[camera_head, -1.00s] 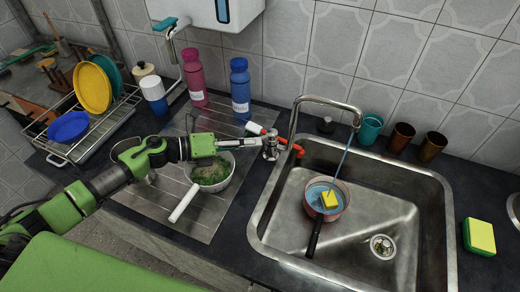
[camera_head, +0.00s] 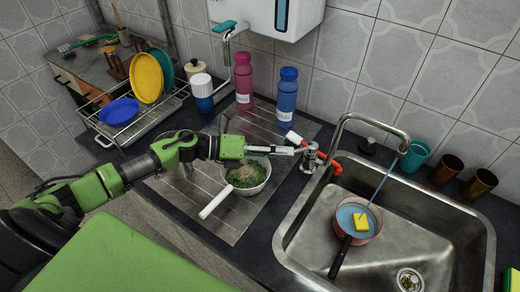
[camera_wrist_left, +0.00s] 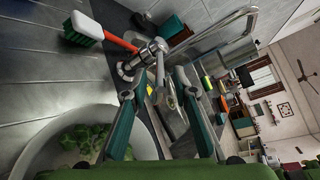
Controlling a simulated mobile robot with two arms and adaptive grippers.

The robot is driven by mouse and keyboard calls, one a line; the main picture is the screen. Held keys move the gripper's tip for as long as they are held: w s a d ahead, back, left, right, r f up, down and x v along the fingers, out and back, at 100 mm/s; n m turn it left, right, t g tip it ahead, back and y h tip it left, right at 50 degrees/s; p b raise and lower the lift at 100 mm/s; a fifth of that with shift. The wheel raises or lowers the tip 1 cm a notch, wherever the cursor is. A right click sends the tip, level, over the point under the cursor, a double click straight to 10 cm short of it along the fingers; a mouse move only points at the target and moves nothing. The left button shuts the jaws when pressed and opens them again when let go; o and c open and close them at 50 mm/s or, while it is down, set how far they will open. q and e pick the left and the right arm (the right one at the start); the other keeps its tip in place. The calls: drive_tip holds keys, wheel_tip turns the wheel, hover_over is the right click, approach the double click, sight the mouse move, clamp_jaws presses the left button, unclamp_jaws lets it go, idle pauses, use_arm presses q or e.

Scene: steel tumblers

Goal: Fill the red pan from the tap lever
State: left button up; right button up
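The red pan (camera_head: 370,236) sits in the sink with its dark handle towards me. A thin blue stream of water (camera_head: 382,182) runs from the tap spout (camera_head: 404,146) into it. Blue water (camera_head: 347,214) and a yellow sponge (camera_head: 361,222) show inside the pan. My left gripper (camera_head: 299,151) is at the tap base (camera_head: 311,158), beside the lever. In the left wrist view its fingers (camera_wrist_left: 157,88) are apart, with the tap (camera_wrist_left: 150,55) just beyond the tips. I cannot tell whether a finger touches the lever. My right gripper is not in view.
A white pot (camera_head: 262,181) with green contents stands under my left gripper. A red-handled brush (camera_head: 297,139) lies by the tap. Pink (camera_head: 243,82) and blue (camera_head: 286,95) bottles stand behind. Several cups, including a teal one (camera_head: 414,156), line the sink's back edge.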

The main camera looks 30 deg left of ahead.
use_arm(q)
drive_tip(key=v, duration=0.9)
drive_tip(key=shift+a, duration=0.15)
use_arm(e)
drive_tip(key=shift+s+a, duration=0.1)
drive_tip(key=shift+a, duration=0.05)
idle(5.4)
